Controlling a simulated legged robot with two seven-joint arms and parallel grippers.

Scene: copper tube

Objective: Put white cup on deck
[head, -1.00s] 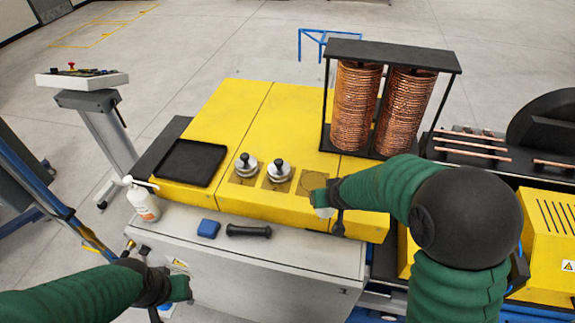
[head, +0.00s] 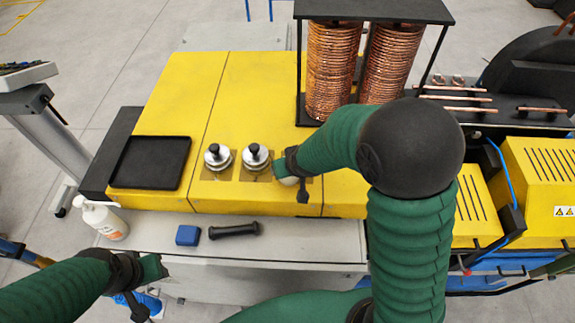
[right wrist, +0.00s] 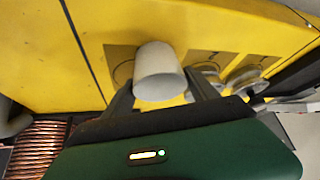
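The white cup (right wrist: 158,72) is between the fingers of my right gripper (right wrist: 160,98) in the right wrist view, and the fingers press on its sides. In the head view a small part of the cup (head: 289,181) shows below my right gripper (head: 284,174), which hides the rest. I cannot tell whether the cup touches the deck. My left gripper (head: 155,272) is low at the left, in front of the grey ledge; its fingers are unclear.
A black tray (head: 151,162) lies on the deck's left. Two copper coils (head: 333,70) stand in a black frame behind my right arm. A blue block (head: 188,235), a black handle (head: 235,230) and a white bottle (head: 103,220) are on the grey ledge. The deck's back left is clear.

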